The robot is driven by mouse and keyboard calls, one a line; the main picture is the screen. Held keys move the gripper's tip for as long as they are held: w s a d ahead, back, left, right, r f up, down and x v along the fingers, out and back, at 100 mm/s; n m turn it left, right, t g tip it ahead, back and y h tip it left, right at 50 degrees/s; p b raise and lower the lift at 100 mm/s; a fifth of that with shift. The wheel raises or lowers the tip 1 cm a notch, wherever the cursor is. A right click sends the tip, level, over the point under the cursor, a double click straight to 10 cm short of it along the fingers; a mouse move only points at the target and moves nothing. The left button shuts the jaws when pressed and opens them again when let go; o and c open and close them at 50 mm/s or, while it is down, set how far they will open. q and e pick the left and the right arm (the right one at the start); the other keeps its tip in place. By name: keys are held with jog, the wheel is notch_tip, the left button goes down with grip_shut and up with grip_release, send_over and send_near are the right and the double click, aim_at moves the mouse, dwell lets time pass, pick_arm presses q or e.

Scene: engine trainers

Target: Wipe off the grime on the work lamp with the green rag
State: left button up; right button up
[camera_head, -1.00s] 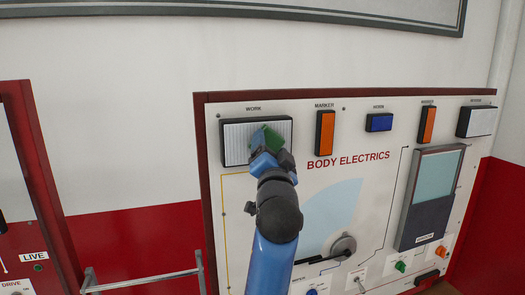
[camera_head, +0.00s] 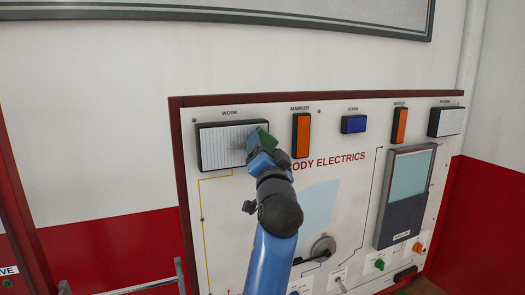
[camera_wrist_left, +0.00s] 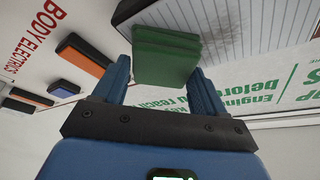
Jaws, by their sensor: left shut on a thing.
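The work lamp (camera_head: 220,150) is a white ribbed rectangle in a dark frame, under the label WORK at the panel's upper left. A faint greyish smear shows on its right part, beside the rag. My left gripper (camera_head: 262,153) is shut on the folded green rag (camera_head: 266,138), in front of the lamp's right edge. In the left wrist view the rag (camera_wrist_left: 166,58) sits between the fingers (camera_wrist_left: 163,85), and the ribbed lamp face (camera_wrist_left: 230,20) lies close beyond it. I cannot tell whether rag and lamp touch. My right gripper is not in view.
The BODY ELECTRICS panel (camera_head: 215,235) carries orange marker lamps (camera_head: 301,135), a blue horn button (camera_head: 354,124), another white lamp (camera_head: 446,122), a grey screened unit (camera_head: 408,190) and a round knob (camera_head: 322,247). A metal rail (camera_head: 140,285) stands at lower left.

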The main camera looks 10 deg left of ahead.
pick_arm(q)
jog(key=shift+s+a+p, duration=0.25)
jog(key=shift+s+a, duration=0.3)
jog(key=shift+a, duration=0.3)
jog(key=shift+s+a+p, duration=0.2)
jog(key=shift+s+a, duration=0.4)
jog(key=shift+a, duration=0.3)
jog(key=shift+s+a+p, duration=0.25)
jog(key=shift+s+a, duration=0.3)
jog(key=shift+a, duration=0.3)
jog(key=shift+s+a, duration=0.6)
jog(key=shift+a, duration=0.2)
jog(key=shift+d, duration=0.1)
jog(key=shift+d, duration=0.1)
jog(key=shift+s+d+p, duration=0.1)
jog(key=shift+s+d, duration=0.4)
jog(key=shift+s, duration=0.3)
jog(key=shift+s+d+p, duration=0.1)
jog(key=shift+s+d, duration=0.45)
jog(key=shift+s, duration=0.3)
jog(key=shift+s+d+p, duration=0.1)
jog(key=shift+s+d, duration=0.4)
jog(key=shift+s, duration=0.3)
jog(key=shift+s, duration=0.1)
